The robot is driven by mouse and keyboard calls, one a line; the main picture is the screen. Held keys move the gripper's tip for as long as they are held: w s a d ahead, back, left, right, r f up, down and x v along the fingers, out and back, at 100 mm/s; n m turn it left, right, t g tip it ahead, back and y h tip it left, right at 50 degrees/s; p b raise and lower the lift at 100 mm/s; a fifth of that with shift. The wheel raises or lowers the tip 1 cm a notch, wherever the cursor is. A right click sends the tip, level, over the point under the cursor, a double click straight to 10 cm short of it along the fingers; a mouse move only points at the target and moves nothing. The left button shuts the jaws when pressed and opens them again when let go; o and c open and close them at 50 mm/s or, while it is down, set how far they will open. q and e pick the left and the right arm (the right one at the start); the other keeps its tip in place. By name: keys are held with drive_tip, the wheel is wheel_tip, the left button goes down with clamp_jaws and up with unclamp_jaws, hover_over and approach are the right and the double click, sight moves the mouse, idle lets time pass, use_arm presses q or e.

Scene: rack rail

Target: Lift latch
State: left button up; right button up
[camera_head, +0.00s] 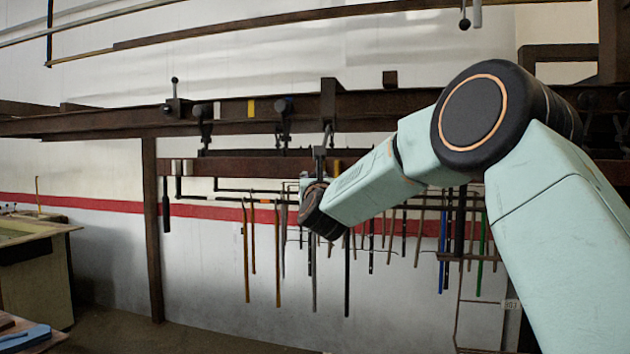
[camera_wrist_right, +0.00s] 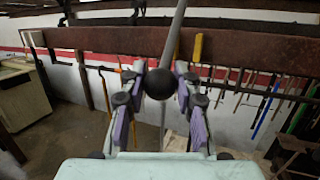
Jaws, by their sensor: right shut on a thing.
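The latch lever is a grey rod (camera_wrist_right: 174,35) ending in a black ball knob (camera_wrist_right: 160,84) in the right wrist view. My right gripper (camera_wrist_right: 160,76), with purple finger pads, is shut on the knob, with one finger on each side. In the head view my right gripper (camera_head: 318,168) is at the lower rack beam, just under a dark upright fitting (camera_head: 328,98). The knob is hard to make out there. The lever's far end is cut off at the top of the wrist view. My left gripper is not in view.
A brown upper rail (camera_head: 230,119) with several clamps and levers crosses above my right gripper. A brown post (camera_head: 152,230) stands at left. Several long rods and tools hang behind on the white wall. A workbench (camera_head: 35,265) stands at far left.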

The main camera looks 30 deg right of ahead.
drive_tip(key=shift+r, duration=0.1)
drive_tip(key=shift+s+a+r+b, duration=0.15)
drive_tip(key=shift+a+r+b, duration=0.05)
drive_tip(key=shift+b, duration=0.15)
drive_tip(key=shift+s+a+r+b, duration=0.2)
drive_tip(key=shift+s+a+r, duration=0.1)
drive_tip(key=shift+r, duration=0.45)
drive_tip(key=shift+s+a+r+b, duration=0.25)
drive_tip(key=shift+s+a+r, duration=0.1)
drive_tip(key=shift+r, duration=0.35)
drive_tip(key=shift+s+a+r+b, duration=0.2)
drive_tip(key=shift+s+a+r, duration=0.1)
drive_tip(key=shift+r, duration=0.45)
